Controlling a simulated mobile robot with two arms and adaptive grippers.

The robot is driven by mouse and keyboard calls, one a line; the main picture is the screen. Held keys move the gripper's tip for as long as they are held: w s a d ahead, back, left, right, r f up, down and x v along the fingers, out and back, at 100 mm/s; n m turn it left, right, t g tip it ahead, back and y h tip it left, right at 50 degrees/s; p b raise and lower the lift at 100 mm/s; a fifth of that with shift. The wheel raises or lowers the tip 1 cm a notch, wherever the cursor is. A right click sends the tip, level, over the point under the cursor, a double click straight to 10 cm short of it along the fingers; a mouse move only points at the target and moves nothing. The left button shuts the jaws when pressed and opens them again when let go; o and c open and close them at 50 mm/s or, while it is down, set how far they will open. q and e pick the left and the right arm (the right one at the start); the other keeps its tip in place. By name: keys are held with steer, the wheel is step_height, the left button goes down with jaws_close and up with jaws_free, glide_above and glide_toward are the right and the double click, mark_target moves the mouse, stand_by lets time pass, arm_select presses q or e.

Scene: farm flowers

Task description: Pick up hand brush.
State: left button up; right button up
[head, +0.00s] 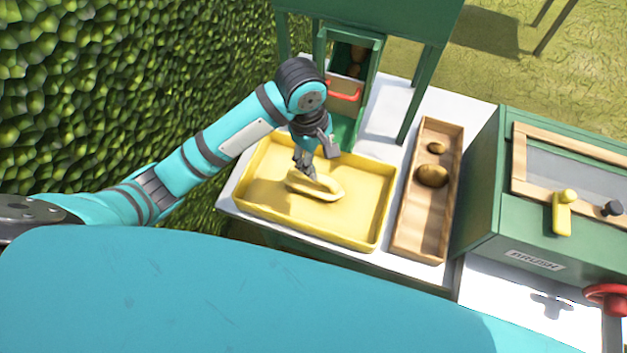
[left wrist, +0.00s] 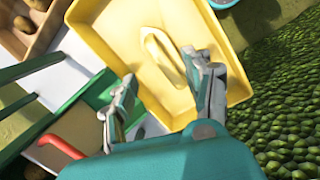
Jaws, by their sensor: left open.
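The hand brush (head: 318,186) is pale yellow with a raised handle. It lies in the yellow tray (head: 358,231), near the middle. It also shows in the left wrist view (left wrist: 162,52), beyond the fingertips. My left gripper (head: 304,168) is above the brush and open. In the left wrist view its two fingers (left wrist: 160,92) are spread with nothing between them, and the brush lies ahead of the gap. In the head view the fingers overlap the brush's upper left end, so I cannot tell whether they touch it. My right gripper is out of view.
A wooden trough (head: 416,222) with potato-like lumps stands right of the tray. A green frame with a red-handled wooden drawer (head: 343,90) rises behind the tray. A hedge (head: 100,90) borders the left.

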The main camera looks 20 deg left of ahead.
arm_select(q)
step_height(320, 180, up, 4)
steer(key=w+a+n+y, duration=0.1)
steer(key=w+a+n, duration=0.1)
steer(key=a+n, duration=0.15)
steer(key=p, duration=0.1)
glide_toward(325, 188)
steer(key=shift+n, duration=0.45)
steer(key=a, duration=0.2)
steer(key=a+f, duration=0.1)
steer(key=a, duration=0.1)
steer(key=shift+w, duration=0.3)
step_height(325, 188, down, 5)
steer(key=shift+d+r+p, duration=0.15)
steer(key=shift+p, duration=0.5)
steer(key=shift+f, duration=0.35)
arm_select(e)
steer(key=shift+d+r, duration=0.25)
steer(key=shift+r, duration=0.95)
arm_select(q)
steer(key=shift+c, duration=0.3)
jaws_close()
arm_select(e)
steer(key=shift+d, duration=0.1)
